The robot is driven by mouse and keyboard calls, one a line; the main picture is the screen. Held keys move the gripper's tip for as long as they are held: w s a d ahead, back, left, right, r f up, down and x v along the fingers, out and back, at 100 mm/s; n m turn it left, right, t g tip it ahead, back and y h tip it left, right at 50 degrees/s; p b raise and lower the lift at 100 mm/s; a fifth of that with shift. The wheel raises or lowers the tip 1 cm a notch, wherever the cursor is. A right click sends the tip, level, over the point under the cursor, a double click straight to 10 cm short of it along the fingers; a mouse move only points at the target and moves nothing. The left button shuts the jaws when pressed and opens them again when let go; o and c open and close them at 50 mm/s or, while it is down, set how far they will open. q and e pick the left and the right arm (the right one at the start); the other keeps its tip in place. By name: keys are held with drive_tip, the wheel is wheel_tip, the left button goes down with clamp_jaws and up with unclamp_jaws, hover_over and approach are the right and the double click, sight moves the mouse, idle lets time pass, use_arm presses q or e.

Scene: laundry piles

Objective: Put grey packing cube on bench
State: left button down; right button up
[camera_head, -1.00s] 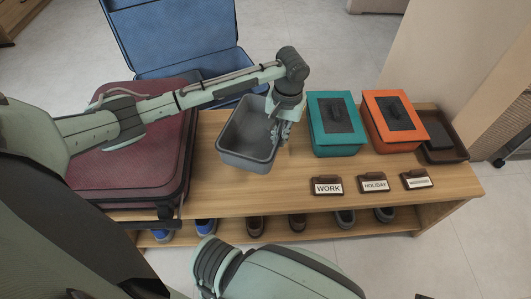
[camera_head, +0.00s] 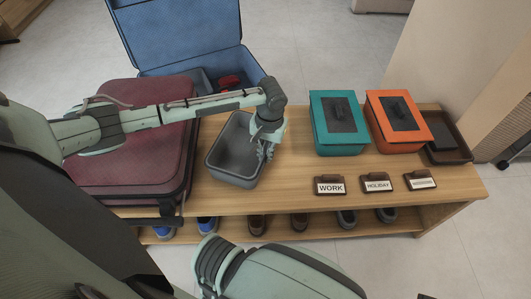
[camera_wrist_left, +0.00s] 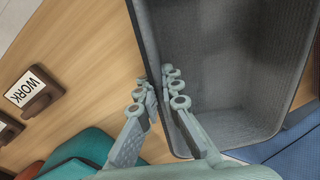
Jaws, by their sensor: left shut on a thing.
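The grey packing cube (camera_head: 232,160) is an open, empty box at the middle left of the bench (camera_head: 290,190), beside the maroon suitcase. It looks low over or on the bench top; I cannot tell whether its base touches. My left gripper (camera_head: 266,152) is at the cube's right wall, with its fingers pointing down. In the left wrist view the fingers (camera_wrist_left: 160,100) straddle the rim of the grey cube (camera_wrist_left: 225,70), one inside and one outside, shut on the wall. My right gripper is not in view.
A maroon suitcase (camera_head: 135,150) stands left, with an open blue suitcase (camera_head: 180,35) behind. Teal (camera_head: 340,145) and orange (camera_head: 400,140) boxes and a brown tray (camera_head: 455,150) sit right, behind label stands (camera_head: 330,185). Bare bench lies between cube and teal box. Shoes (camera_head: 300,222) are on the lower shelf.

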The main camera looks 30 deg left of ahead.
use_arm(q)
drive_tip(key=c, duration=1.7)
unclamp_jaws()
drive_tip(key=shift+f, duration=0.1)
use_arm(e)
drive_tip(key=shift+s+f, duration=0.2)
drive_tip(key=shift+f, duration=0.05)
use_arm(q)
wheel_tip(320, 180, up, 3)
drive_tip(key=shift+d, duration=0.1)
drive_tip(key=r, duration=0.3)
drive_tip(key=r+p, duration=0.1)
drive_tip(key=r, duration=0.5)
drive_tip(key=shift+d+r, duration=0.15)
drive_tip(key=shift+d, duration=0.15)
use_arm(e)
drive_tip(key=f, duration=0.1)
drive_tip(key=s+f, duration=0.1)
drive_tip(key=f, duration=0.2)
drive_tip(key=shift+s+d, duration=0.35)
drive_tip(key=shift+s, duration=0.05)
